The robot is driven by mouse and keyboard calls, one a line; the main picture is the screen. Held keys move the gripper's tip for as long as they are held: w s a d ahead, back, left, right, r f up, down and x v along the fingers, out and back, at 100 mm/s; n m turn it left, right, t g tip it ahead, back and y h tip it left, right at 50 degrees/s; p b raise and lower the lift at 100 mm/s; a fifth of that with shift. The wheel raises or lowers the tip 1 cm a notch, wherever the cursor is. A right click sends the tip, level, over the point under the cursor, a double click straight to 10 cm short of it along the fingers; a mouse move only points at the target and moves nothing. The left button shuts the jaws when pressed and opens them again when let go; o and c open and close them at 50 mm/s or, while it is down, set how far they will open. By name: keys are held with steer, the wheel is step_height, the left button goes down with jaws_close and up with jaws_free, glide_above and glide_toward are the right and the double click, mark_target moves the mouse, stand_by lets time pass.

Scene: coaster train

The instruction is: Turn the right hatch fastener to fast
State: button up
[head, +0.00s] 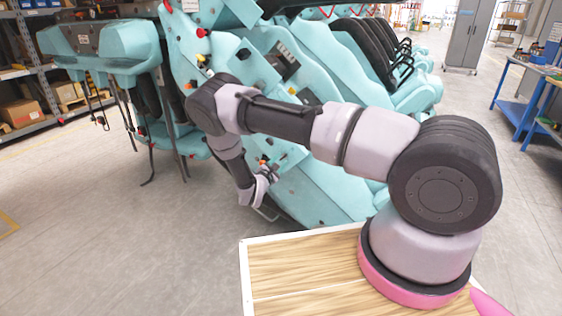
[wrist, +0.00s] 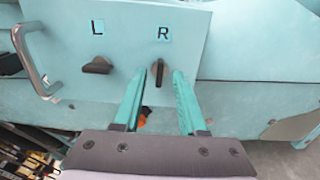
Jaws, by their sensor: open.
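The right hatch fastener (wrist: 158,69) is a dark knob under the letter R on a teal panel (wrist: 127,45) in the wrist view. Its long side points up and down in the picture. The left fastener (wrist: 97,65), under the letter L, lies sideways. My gripper (wrist: 159,80) is open, its two teal fingers on either side of the right fastener in the picture. I cannot tell whether the fingertips reach around it or stop short; no contact shows. In the head view my gripper (head: 268,174) is low by the teal train, and the fasteners cannot be made out there.
A grey metal handle (wrist: 32,62) stands out from the panel's left side. Below the panel is a small orange part (wrist: 143,118), partly hidden by my fingers. In the head view the teal coaster train (head: 340,70) fills the middle; open floor (head: 110,240) lies left.

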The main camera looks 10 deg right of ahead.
steer(key=shift+w+d, duration=0.3)
steer(key=shift+w, duration=0.1)
steer(key=shift+c, duration=0.3)
jaws_close()
